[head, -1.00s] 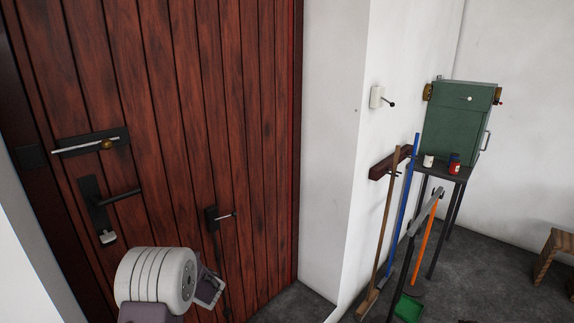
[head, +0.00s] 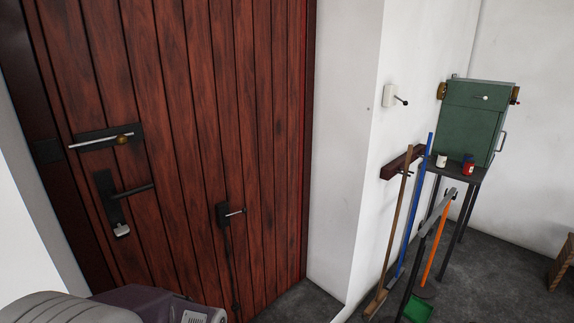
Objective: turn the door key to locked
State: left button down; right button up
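The brown plank door (head: 190,120) fills the left of the head view. A dark lock plate (head: 106,190) on it carries a black lever handle (head: 135,190), which points right. A small pale key-like piece (head: 121,230) sits at the foot of that plate, below the lever. Its exact angle is too small to tell. Parts of my arm, grey and purple, cross the bottom left corner, below the lock plate and apart from it. No fingertips of either gripper show.
Above the lever is a sliding bolt (head: 105,140) with a brass knob. A smaller latch (head: 230,213) sits further right on the door. A wall switch (head: 391,96), long-handled tools (head: 405,225) and a green cabinet (head: 472,125) on a dark table stand to the right.

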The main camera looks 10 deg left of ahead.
aim_at(121, 231)
jog(key=u, duration=1.55)
